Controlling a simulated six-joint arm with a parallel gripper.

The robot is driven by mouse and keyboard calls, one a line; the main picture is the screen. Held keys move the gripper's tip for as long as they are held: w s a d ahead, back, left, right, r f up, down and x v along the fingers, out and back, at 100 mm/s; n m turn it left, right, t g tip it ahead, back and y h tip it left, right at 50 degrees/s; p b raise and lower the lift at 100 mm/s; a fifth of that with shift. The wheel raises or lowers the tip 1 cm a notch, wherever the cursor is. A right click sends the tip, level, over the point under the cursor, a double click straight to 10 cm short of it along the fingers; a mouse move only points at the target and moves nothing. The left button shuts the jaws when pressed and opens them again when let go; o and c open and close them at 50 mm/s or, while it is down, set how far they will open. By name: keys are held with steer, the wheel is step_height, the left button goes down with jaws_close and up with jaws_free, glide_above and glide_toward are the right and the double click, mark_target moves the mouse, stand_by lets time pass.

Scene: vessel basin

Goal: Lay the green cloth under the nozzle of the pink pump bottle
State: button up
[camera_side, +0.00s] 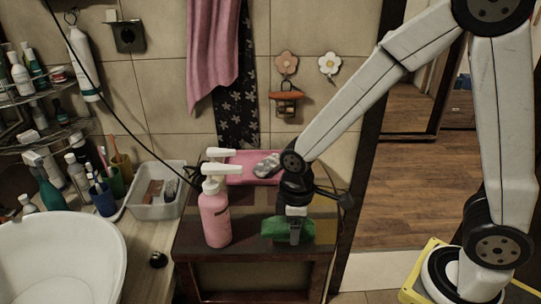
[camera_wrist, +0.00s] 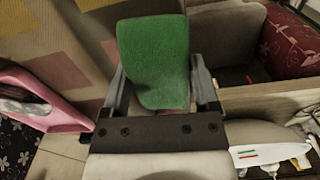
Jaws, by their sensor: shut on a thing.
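The pink pump bottle (camera_side: 215,217) stands upright on the small wooden table (camera_side: 250,252) in the side view, its white nozzle (camera_side: 224,169) pointing right. My gripper (camera_side: 296,236) is right of the bottle, pointing down, low over the table's front right part. It is shut on the green cloth (camera_side: 272,229). In the wrist view the cloth (camera_wrist: 153,55) lies between the two fingers and extends past them. The cloth is apart from the bottle, to its right. I cannot tell whether the cloth touches the tabletop. The bottle is not recognisable in the wrist view.
A second white nozzle (camera_side: 219,152) shows just behind the bottle; its body is hidden. A pink tray (camera_side: 241,162) with a grey patterned item (camera_side: 267,165) lies at the table's back. A clear bin (camera_side: 158,190) and a white basin (camera_side: 62,258) are left. Some tabletop shows between bottle and cloth.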

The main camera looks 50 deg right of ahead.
steer(key=shift+f, duration=1.4)
steer(key=shift+f, duration=0.1)
steer(key=o, duration=1.2)
steer(key=shift+r, duration=6.15)
steer(key=s+d+f+m+t, duration=0.1)
steer(key=d+f+m, duration=0.1)
steer(key=s+d+f+m, duration=0.1)
steer(key=d+f+m, duration=0.1)
steer(key=d+m, duration=0.1)
steer(key=s+d+f+m+t, duration=0.1)
steer(key=d+f+m, duration=0.1)
steer(key=m, duration=0.1)
steer(key=shift+s+d+f+t, duration=0.1)
steer(key=shift+d+f+t, duration=0.2)
steer(key=shift+d, duration=0.05)
